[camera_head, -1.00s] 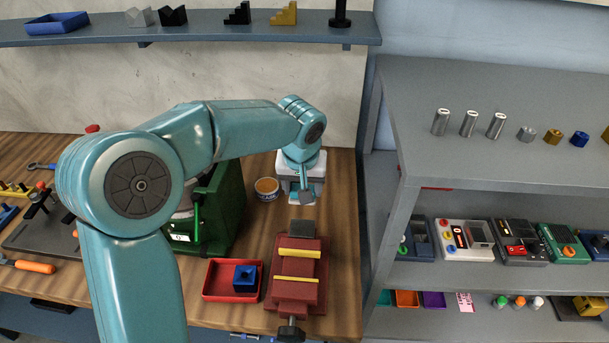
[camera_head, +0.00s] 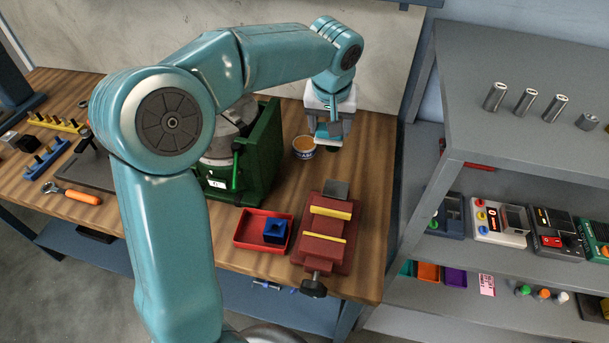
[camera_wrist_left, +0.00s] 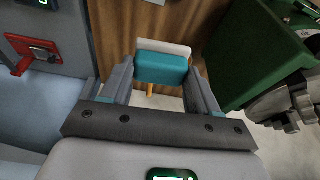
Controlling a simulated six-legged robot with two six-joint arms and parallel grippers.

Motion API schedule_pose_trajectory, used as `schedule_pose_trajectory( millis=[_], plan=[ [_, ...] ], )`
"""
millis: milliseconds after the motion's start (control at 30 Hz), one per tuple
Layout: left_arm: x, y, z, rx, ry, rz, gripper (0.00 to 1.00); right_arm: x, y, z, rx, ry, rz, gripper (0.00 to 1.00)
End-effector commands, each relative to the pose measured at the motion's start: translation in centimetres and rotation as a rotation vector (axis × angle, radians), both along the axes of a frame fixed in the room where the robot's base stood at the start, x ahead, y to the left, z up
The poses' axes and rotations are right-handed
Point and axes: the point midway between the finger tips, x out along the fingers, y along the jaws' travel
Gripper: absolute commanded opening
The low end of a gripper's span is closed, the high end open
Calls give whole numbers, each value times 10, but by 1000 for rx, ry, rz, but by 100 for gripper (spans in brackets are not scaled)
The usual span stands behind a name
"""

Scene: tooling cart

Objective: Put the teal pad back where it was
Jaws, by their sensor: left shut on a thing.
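The teal pad (camera_wrist_left: 162,68) is between the two grey fingers of my left gripper (camera_wrist_left: 160,82), which is shut on it. A pale strip runs along the pad's far edge in the wrist view. In the head view my left gripper (camera_head: 328,132) hangs over the back right of the wooden bench, just right of a small tin (camera_head: 304,147). The pad (camera_head: 328,141) shows small and partly hidden between its fingers. I cannot tell its exact height above the bench. My right gripper is not in view.
A green machine (camera_head: 258,150) stands left of the tin. In front are a red vise (camera_head: 325,240) with yellow strips and a red tray (camera_head: 244,243) holding a blue block (camera_head: 275,231). Grey shelving (camera_head: 520,150) with cylinders and devices stands right. Bare bench lies around the tin.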

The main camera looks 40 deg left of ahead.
Motion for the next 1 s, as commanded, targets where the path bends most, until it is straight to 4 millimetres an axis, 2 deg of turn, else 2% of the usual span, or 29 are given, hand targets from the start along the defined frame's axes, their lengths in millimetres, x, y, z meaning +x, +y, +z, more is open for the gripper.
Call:
schedule_pose_trajectory(
  millis=[100,300,433,600,767,1000],
  plan=[
    [1,25,28,-1,-5,79,28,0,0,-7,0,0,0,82],
    [-4,63,66,0,-4,203,28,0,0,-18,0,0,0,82],
    [-6,80,79,-1,-2,261,28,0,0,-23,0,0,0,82],
    [-6,95,84,0,0,299,28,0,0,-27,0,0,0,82],
    [-9,103,66,1,2,319,28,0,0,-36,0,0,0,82],
    [-10,104,1,1,4,318,28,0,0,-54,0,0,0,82]
  ],
)
